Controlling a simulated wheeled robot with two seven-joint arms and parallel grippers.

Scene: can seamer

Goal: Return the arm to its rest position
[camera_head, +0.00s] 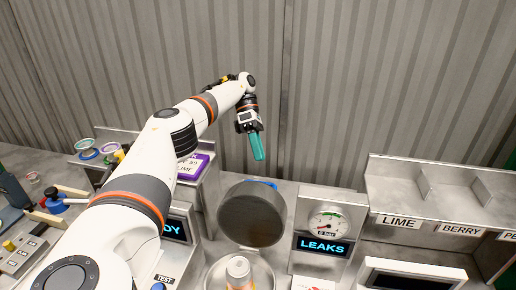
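My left arm (150,190) reaches from the lower left up to the middle of the view. My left gripper (258,147) hangs from its wrist, pointing down, in the air above the machines and in front of the corrugated wall. A teal piece shows at its end as one narrow block. I cannot tell whether the fingers are open or shut. My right gripper is not in view.
A dark round lid (252,217) stands raised over a metal bowl holding a can (239,270). Beside it, a gauge box (328,223) reads LEAKS. A labelled metal rack (425,205) stands right.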

